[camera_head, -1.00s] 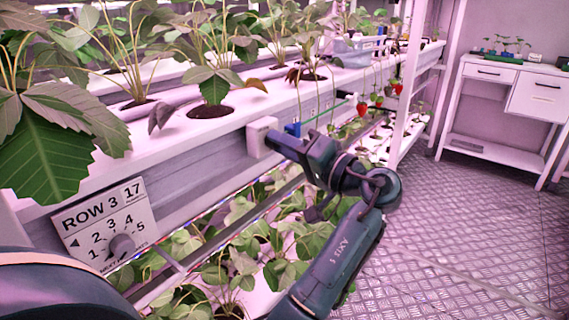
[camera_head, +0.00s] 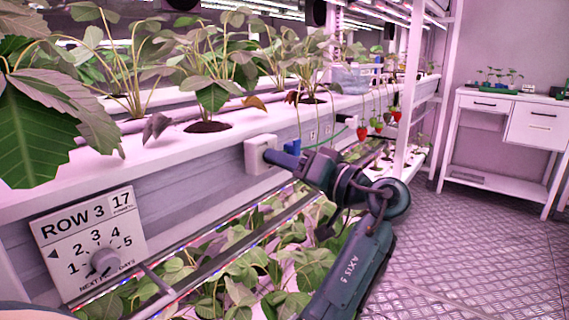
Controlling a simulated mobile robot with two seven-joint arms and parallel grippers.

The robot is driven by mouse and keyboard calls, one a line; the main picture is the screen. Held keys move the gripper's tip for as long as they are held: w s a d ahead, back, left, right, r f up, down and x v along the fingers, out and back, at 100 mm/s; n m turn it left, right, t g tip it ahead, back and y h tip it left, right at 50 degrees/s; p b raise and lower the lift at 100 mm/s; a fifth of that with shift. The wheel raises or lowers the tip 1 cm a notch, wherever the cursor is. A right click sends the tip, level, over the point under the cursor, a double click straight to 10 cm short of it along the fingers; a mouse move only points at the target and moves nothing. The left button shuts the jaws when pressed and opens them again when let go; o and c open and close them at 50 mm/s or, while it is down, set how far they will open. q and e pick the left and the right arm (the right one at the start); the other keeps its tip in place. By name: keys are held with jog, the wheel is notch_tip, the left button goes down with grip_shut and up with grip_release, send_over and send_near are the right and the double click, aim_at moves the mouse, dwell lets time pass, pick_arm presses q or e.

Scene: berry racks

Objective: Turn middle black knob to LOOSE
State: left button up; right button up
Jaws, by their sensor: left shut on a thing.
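A white box (camera_head: 257,153) sits on the front face of the nearest planting gutter. The gripper is shut on a small dark part there, which fits the black knob. The fingers hide most of this part, and I cannot read any LOOSE mark or see its turn angle. A blue piece (camera_head: 292,147) shows just above the fingers. My right gripper is not in view.
A ROW 3 sign (camera_head: 120,222) with a grey dial knob (camera_head: 104,262) is at the lower left. Strawberry plants fill the gutters above and below. Red berries (camera_head: 362,133) hang beyond my wrist. A white table (camera_head: 505,105) stands at the back right. The floor at right is clear.

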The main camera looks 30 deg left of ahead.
pick_arm(q)
jog(key=o, duration=1)
jog(key=d, duration=0.4)
jog(key=d+f, duration=0.1)
jog(key=d, duration=0.3)
jog(key=d+p, duration=0.1)
jog(key=d, duration=0.4)
jog(key=shift+s+f, duration=0.15)
jog(key=shift+s, duration=0.25)
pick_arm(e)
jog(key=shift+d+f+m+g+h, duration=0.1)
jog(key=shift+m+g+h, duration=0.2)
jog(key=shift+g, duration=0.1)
